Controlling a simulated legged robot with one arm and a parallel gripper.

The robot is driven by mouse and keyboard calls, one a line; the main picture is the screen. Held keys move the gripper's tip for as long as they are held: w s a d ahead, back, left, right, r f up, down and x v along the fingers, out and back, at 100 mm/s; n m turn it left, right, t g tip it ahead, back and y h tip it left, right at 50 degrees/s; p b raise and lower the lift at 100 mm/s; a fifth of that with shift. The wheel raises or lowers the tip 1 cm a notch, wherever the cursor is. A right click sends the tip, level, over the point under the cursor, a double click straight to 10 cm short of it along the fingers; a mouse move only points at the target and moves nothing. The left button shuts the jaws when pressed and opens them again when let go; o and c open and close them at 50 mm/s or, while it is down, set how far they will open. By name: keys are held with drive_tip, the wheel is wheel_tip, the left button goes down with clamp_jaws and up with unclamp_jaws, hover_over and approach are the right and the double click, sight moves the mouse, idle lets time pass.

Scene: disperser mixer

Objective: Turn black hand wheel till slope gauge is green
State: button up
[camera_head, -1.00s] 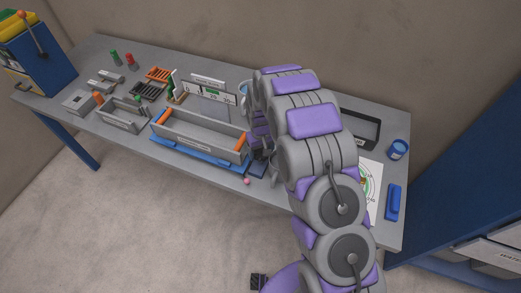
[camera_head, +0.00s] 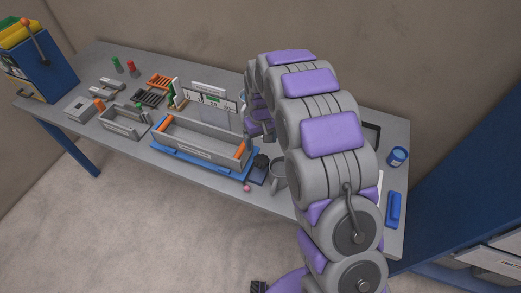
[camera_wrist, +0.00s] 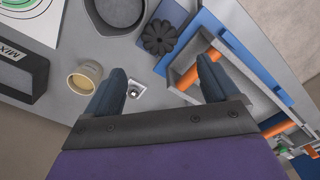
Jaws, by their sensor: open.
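The black hand wheel (camera_head: 261,161) sits at the right front end of the grey trough (camera_head: 200,145) on its blue base. In the wrist view the lobed wheel (camera_wrist: 160,37) lies ahead of my gripper (camera_wrist: 163,76), beyond the fingertips and clear of them. My gripper is open, its two dark fingers wide apart with nothing between them. In the head view my arm hides most of the gripper. An upright panel with a white scale (camera_head: 213,99) stands behind the trough and seems to be the slope gauge. Green shows on it, but its reading is too small to tell.
A grey cup (camera_head: 279,172) stands right of the wheel and shows large in the wrist view (camera_wrist: 117,12). A beige cup (camera_wrist: 84,79) is left of my fingers, near a black tray (camera_wrist: 22,75). A pink ball (camera_head: 247,188) is at the table's front edge.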

wheel_tip(320, 180, up, 7)
idle(0.3)
drive_tip(key=shift+f, duration=0.1)
drive_tip(key=s+d+r+m+b, duration=0.1)
drive_tip(key=s+d+r+b, duration=0.15)
drive_tip(key=s+d, duration=0.45)
drive_tip(key=s+d+r+m+g+b, duration=0.1)
drive_tip(key=s+d+r+m, duration=0.15)
drive_tip(key=s, duration=0.85)
drive_tip(key=s+d+r+b, duration=0.1)
drive_tip(key=s+d+r, duration=0.3)
drive_tip(key=s, duration=0.5)
drive_tip(key=s+d+f+m+b, duration=0.1)
drive_tip(key=s, duration=0.5)
drive_tip(key=s+d+f+b, duration=0.1)
drive_tip(key=s+f, duration=0.1)
drive_tip(key=s, duration=0.5)
drive_tip(key=shift+d+f+m+g, duration=0.15)
drive_tip(key=shift+d+m+g, duration=0.2)
drive_tip(key=shift+d+g, duration=0.05)
